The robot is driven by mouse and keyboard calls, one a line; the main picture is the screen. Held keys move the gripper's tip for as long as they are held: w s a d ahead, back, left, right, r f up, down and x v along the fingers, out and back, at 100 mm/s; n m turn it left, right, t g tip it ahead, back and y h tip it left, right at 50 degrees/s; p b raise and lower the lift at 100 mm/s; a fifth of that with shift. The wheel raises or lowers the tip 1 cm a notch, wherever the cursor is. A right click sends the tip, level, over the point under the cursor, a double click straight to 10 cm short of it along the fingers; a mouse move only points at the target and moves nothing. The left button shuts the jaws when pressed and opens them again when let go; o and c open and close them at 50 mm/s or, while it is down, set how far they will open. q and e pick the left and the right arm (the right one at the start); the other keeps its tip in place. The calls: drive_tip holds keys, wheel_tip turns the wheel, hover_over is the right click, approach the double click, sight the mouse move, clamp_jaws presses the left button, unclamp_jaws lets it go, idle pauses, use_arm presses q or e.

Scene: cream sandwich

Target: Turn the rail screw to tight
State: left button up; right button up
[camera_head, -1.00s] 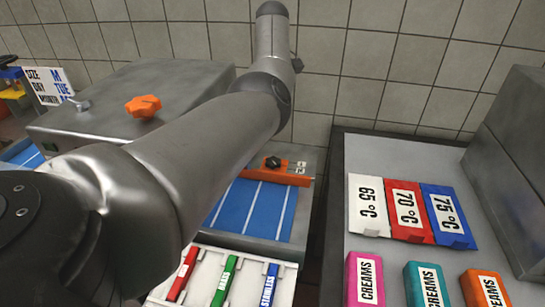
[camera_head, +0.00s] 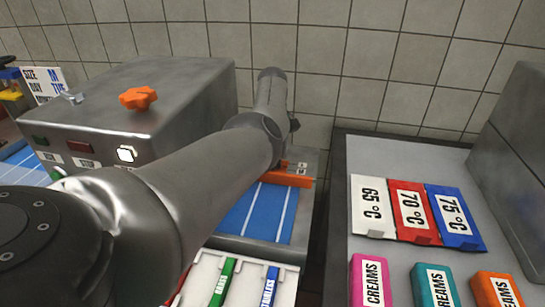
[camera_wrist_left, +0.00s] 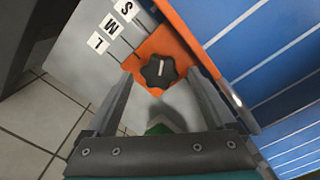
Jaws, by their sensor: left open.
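The rail screw is a black lobed knob (camera_wrist_left: 157,71) with a white line, seated on the orange rail (camera_wrist_left: 176,48). In the left wrist view its white line points up. S, M and L labels (camera_wrist_left: 110,24) sit beside the rail. My left gripper (camera_wrist_left: 160,77) is open, with one finger on each side of the knob. I cannot tell whether the fingers touch it. In the head view my left arm hides the knob and gripper, and only part of the orange rail (camera_head: 291,179) shows. My right gripper is not in view.
A blue striped belt (camera_head: 258,212) lies by the rail. On the right, a grey counter (camera_head: 340,215) holds temperature cards (camera_head: 412,212) and cream blocks (camera_head: 432,284).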

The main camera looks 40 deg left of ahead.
use_arm(q)
drive_tip(key=c, duration=1.4)
